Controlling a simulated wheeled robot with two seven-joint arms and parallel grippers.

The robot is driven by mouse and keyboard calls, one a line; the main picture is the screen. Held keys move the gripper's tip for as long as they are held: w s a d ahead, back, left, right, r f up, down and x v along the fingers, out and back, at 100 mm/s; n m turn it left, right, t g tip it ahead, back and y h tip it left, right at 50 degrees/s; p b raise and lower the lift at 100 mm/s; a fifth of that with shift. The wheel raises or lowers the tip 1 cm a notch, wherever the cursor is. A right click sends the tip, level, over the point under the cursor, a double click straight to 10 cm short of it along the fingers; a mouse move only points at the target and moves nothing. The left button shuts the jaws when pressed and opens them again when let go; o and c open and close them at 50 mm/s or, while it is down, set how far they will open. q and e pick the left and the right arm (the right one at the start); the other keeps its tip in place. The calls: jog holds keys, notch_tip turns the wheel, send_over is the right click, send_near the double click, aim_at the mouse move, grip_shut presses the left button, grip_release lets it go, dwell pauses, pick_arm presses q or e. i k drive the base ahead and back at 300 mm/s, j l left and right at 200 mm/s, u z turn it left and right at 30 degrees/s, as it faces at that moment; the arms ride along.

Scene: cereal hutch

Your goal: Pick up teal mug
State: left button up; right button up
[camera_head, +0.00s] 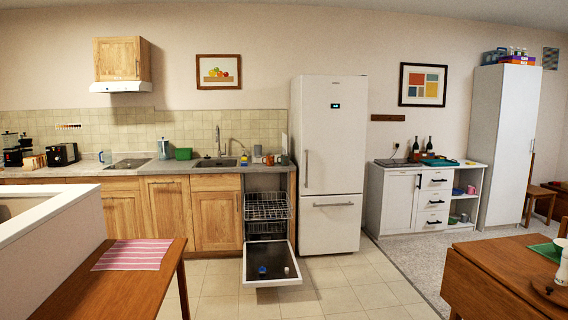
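I cannot pick out a teal mug with certainty. Several small mug-like items stand on the counter right of the sink, among them an orange-brown one (268,159); their colours are too small to tell well. A grey mug-like item (104,157) stands on the counter at the left. A pink item (471,189) sits on the open shelf of the white low cabinet (402,200), with small greenish items (453,220) on the shelf below. Neither of my grippers shows in this view.
The dishwasher door (270,266) hangs open low over the floor, with its rack (267,206) pulled out. A wooden table (130,285) with a striped cloth stands at front left, another table (510,275) at front right. Tiled floor (350,285) between them is clear.

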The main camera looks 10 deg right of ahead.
aim_at(284, 158)
jog(key=i+l+z, duration=0.15)
jog(key=i, duration=0.2)
jog(key=i+z, duration=0.15)
jog(key=i, duration=0.15)
jog(key=i+l, duration=0.1)
jog(key=i, duration=0.65)
jog(key=i+l, duration=0.15)
jog(key=i, duration=0.55)
jog(key=i+z, duration=0.25)
jog(key=i, duration=0.5)
jog(key=i+j+z, duration=0.2)
jog(key=i, duration=0.5)
jog(key=i+z, duration=0.4)
jog(key=i, duration=1.3)
jog(key=i+u, duration=0.3)
jog(key=i, duration=0.15)
jog(key=i+l+u, duration=0.1)
jog(key=i+u, duration=0.2)
jog(key=i, duration=0.15)
jog(key=i+l+u, duration=0.3)
jog(key=i, duration=0.15)
jog(key=i+u, duration=0.5)
jog(key=i+l+u, duration=0.1)
jog(key=i+u, duration=0.2)
jog(key=u, duration=0.15)
